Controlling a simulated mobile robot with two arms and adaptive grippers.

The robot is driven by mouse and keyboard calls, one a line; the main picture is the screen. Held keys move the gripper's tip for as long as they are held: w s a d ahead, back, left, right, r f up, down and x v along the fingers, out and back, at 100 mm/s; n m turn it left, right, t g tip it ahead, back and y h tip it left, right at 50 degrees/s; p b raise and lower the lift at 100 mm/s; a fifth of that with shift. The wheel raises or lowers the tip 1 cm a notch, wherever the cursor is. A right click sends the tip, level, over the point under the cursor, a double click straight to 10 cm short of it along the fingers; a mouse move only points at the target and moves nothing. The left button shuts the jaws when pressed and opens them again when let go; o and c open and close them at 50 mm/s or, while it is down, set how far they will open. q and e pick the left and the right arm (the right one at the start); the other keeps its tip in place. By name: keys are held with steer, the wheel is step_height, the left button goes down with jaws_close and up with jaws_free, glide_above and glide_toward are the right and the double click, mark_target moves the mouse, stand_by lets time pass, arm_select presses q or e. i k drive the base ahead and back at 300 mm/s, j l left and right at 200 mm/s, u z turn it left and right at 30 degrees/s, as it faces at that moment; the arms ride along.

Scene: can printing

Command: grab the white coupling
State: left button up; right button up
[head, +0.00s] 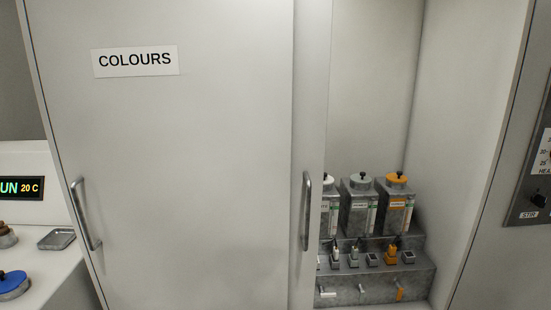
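I cannot single out the white coupling for certain. Small fittings stand in a row on the grey stepped rack (420,268) inside the cabinet, one of them orange (391,256). A fitting with a pale top (335,258) stands at the left of this row, close to the door edge, and another pale-topped one (354,257) stands beside it. On the rack's front face, a white piece (327,293) sits low at the left, and an orange piece (399,291) at the right. The sliding door hides the rack's left part. Neither of my grippers is in view.
The sliding door marked COLOURS (190,170) covers the cabinet's left side; its handles (307,211) stick out. Canisters with a grey lid (358,208) and an orange lid (395,208) stand on the rack. A counter with a metal tray (57,239) is at left.

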mark_target(335, 257)
steer(key=l+u, duration=0.1)
steer(key=u, duration=0.25)
steer(key=l+u, duration=0.15)
steer(key=u, duration=0.15)
steer(key=l+u, duration=0.15)
steer(key=l, duration=0.3)
steer(key=k+l+u, duration=0.2)
steer(key=l, duration=0.2)
steer(key=l+u, duration=0.15)
steer(key=l, duration=0.3)
steer(key=l+u, duration=0.15)
steer(key=l, duration=0.25)
steer(key=k+l+u, duration=0.15)
steer(key=l, duration=0.25)
